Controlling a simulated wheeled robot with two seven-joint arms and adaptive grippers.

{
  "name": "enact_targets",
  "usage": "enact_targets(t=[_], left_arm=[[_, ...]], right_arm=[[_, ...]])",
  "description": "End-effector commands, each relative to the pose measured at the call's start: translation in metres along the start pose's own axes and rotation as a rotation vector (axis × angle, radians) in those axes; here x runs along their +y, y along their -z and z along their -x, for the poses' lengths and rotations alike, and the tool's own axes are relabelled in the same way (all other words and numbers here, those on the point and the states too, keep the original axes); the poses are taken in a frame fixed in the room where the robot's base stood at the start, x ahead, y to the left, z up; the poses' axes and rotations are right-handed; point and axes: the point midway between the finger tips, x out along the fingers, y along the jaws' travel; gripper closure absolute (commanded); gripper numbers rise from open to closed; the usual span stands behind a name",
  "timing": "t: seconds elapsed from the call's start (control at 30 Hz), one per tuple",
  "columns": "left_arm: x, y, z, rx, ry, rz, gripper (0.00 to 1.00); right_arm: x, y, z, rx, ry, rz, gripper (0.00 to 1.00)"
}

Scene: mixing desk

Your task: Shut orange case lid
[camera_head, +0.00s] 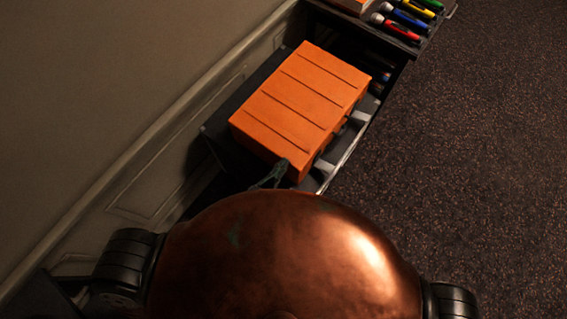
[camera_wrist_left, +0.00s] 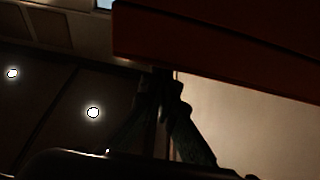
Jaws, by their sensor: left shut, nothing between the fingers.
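The orange case (camera_head: 300,98) lies on a dark desk surface in the head view, its ribbed lid flat on top and looking closed. In the left wrist view the fingers (camera_wrist_left: 170,85) are shut just under a dark orange edge of the case (camera_wrist_left: 230,40). I cannot tell whether they touch it. My right gripper is not in view.
The dark desk (camera_head: 225,140) stands against a panelled wall (camera_head: 100,100). Coloured microphone-like items (camera_head: 403,32) lie on a raised shelf beyond the case. Carpeted floor (camera_head: 480,150) is open to the right. My copper-coloured body fills the bottom.

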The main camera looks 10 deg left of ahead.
Motion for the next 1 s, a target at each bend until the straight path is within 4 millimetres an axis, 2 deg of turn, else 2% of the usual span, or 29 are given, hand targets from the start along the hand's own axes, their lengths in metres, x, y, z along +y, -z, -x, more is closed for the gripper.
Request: enact_targets(t=[0.03, 0.37, 0.47, 0.7, 0.8, 1.0], left_arm=[[0.002, -0.010, 0.005, -0.027, -0.004, 0.003, 1.00], [0.002, -0.006, 0.004, -0.028, -0.004, 0.005, 1.00], [0.002, 0.005, 0.000, -0.025, -0.005, 0.005, 1.00], [0.001, 0.044, -0.016, -0.003, -0.006, 0.001, 1.00], [0.001, 0.035, 0.015, -0.011, -0.005, 0.003, 1.00], [0.001, 0.036, 0.056, -0.006, -0.005, 0.003, 1.00]], right_arm=[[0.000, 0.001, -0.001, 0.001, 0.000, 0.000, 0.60], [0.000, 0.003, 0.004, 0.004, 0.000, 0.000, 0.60], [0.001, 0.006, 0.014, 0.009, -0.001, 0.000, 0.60], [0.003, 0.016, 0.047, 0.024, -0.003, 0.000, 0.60], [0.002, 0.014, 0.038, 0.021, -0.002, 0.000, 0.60], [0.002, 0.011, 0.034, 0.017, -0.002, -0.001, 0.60]])
